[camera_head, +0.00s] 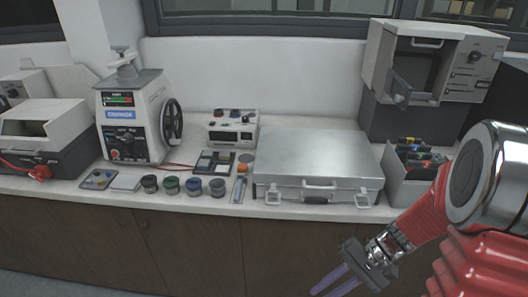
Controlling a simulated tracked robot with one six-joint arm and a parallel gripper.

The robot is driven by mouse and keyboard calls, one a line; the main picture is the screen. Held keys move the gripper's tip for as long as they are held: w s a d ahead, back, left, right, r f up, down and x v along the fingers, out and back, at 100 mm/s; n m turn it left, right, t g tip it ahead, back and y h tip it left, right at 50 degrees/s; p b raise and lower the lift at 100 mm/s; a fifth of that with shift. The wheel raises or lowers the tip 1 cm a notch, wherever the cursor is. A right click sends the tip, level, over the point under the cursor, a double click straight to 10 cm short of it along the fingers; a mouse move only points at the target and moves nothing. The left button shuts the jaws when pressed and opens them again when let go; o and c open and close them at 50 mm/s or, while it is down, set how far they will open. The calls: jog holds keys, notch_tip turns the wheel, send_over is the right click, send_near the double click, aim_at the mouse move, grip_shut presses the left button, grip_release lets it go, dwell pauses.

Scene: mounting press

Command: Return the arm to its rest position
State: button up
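My arm, red with silver joints, reaches in from the lower right. My gripper (334,284) hangs in front of the counter, below its front edge, with its purple fingers pointing down and left. The fingers look nearly parallel with a narrow gap, and their tips lie close to the bottom edge of the picture. Nothing shows between them. The mounting press (128,115), grey with a black handwheel, stands on the counter at left. My gripper is well apart from it and touches nothing that I can see.
On the counter (330,212) stand a silver case (315,155), several small jars (194,186), a white control box (233,128) and a bin of bottles (409,178). A white oven-like unit (425,60) with its door open is at upper right. Space before the cabinets is clear.

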jog(key=s+r+n+t+h, duration=0.2)
jog(key=r+n+t+h, duration=0.1)
jog(key=r, duration=0.7)
jog(key=s+r+n+t+h, duration=0.2)
jog(key=r+t+h, duration=0.3)
jog(key=r, duration=0.6)
jog(key=shift+s+d+n+h, duration=0.15)
jog(key=shift+s+n+h, duration=0.05)
jog(key=shift+n+h, duration=0.3)
jog(key=shift+d, duration=0.15)
